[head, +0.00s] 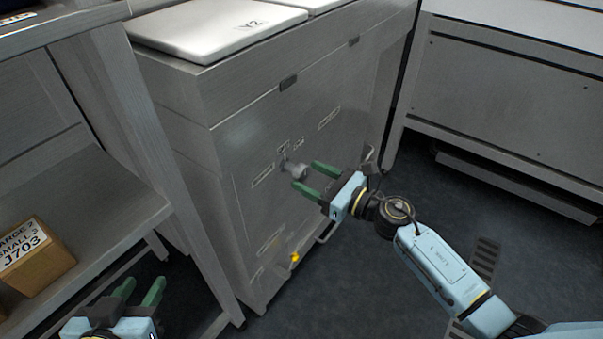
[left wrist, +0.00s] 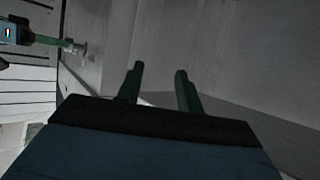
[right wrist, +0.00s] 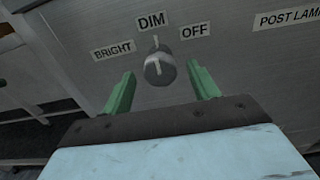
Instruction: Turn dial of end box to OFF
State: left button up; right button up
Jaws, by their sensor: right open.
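The end box (head: 225,165) is a grey metal cabinet with a lid marked Y2. Its dial (right wrist: 159,68) is a round grey knob on the front panel, with labels BRIGHT (right wrist: 113,50), DIM (right wrist: 152,21) and OFF (right wrist: 194,30) around its top. The pale mark on the knob points up, close to DIM. The dial also shows in the head view (head: 297,170). My right gripper (head: 306,176) is open, its green fingers pointing at the panel on either side of the dial, with no visible contact. My left gripper (head: 139,291) is open and empty, low at the left.
A POST LAMP label (right wrist: 290,18) is right of the dial. A yellow knob (head: 295,257) sits low on the cabinet. A shelf with a cardboard box (head: 35,258) stands at the left. Another grey bench (head: 505,90) stands at the right; dark floor lies between.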

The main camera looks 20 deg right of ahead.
aim_at(305, 175)
jog(key=shift+x, duration=1.6)
jog(key=c, duration=1)
